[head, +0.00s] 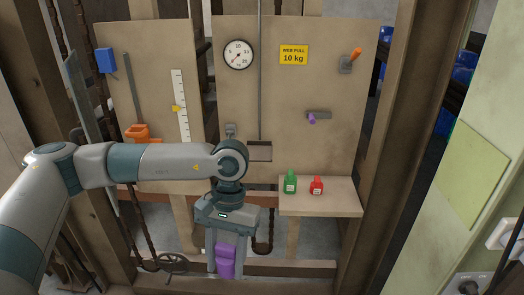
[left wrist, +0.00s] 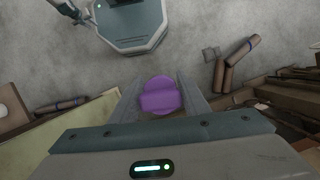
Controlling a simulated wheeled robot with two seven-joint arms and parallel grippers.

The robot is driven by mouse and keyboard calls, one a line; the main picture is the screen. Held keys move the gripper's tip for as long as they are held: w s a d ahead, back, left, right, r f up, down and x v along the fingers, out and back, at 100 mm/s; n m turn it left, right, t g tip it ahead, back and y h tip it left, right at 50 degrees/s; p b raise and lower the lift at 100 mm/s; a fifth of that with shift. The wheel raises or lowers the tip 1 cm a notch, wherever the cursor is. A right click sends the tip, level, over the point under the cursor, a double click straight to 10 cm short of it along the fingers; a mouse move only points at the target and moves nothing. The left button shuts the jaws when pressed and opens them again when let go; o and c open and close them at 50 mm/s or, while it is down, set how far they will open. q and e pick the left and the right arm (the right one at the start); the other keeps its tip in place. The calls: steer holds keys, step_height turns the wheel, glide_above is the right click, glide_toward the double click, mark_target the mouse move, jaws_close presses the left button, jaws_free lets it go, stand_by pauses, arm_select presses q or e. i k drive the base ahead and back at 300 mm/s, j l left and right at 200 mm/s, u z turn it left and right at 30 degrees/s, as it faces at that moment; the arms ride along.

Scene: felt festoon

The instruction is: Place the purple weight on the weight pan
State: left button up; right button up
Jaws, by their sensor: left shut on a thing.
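The purple weight (head: 225,262) is between the fingers of my left gripper (head: 224,250), low in front of the wooden board in the head view. My left gripper is shut on it. In the left wrist view the purple weight (left wrist: 160,96) shows between the two grey fingers, with grey floor beyond. A small tray-like opening (head: 260,152) sits below a thin vertical rod, right of my wrist and partly hidden by it. An orange holder (head: 138,132) is on the left board. I cannot tell which of these is the weight pan. My right gripper is not in view.
A wooden shelf (head: 320,196) holds a green weight (head: 290,183) and a red weight (head: 316,186). The board carries a dial (head: 238,54), a yellow 10 kg sign (head: 293,54), an orange lever (head: 355,54) and a purple-ended peg (head: 313,117). A wooden post (head: 385,130) stands right.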

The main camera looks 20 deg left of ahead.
mark_target(258, 152)
steer(key=i+l, duration=0.65)
steer(key=i, duration=0.3)
